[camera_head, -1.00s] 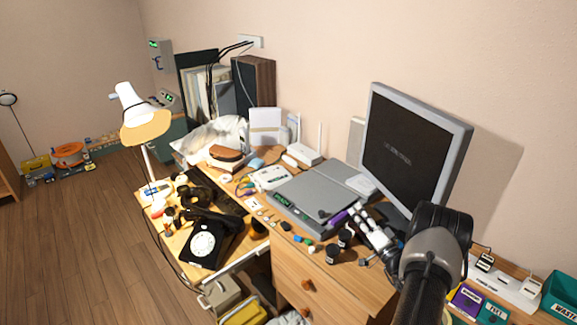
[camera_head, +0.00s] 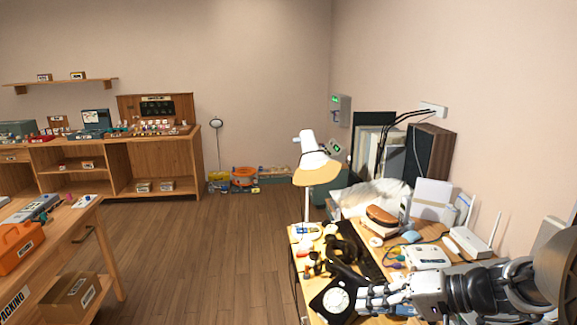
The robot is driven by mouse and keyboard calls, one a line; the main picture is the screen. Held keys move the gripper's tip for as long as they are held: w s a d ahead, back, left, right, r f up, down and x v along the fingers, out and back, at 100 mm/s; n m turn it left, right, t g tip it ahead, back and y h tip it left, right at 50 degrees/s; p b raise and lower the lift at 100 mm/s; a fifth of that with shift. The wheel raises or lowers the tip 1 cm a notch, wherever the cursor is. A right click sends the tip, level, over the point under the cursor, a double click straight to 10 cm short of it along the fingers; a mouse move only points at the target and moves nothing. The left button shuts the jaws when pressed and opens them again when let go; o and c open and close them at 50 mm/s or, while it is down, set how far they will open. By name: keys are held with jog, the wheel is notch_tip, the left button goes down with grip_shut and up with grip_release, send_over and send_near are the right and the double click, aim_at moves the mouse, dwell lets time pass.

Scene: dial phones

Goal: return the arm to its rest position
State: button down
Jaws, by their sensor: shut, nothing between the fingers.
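My arm reaches in from the right edge in the head view, low over the cluttered desk (camera_head: 300,238). My gripper (camera_head: 364,298) points left, with its fingers shut and nothing visible between them. It overlaps the right side of the black dial phone (camera_head: 326,301) in the picture; I cannot tell how high above it the fingers are. The phone's white dial (camera_head: 337,299) shows just left of the fingertips. The arm hides part of the desk behind it.
A desk lamp (camera_head: 316,170) stands left of the arm. A white router (camera_head: 470,242), a white device (camera_head: 426,256) and a dark speaker (camera_head: 430,155) crowd the desk. Open wooden floor (camera_head: 220,265) lies to the left, before another table with an orange toolbox (camera_head: 17,247).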

jog(key=s+a+n+g+h, duration=0.1)
jog(key=s+a+g+h, duration=0.1)
jog(key=s+a, duration=0.3)
jog(key=s+a+n+g+h, duration=0.1)
jog(key=s+a+g+h, duration=0.1)
jog(key=s, duration=0.5)
jog(key=s+d+r+t+h, duration=0.1)
jog(key=s+d+t+h, duration=0.1)
jog(key=s+h, duration=0.4)
jog(key=s+d, duration=0.1)
jog(key=s, duration=0.3)
jog(key=shift+s+d+n+t+h, duration=0.25)
jog(key=shift+s+n+t+h, duration=0.05)
jog(key=shift+n, duration=0.1)
jog(key=shift+r, duration=0.1)
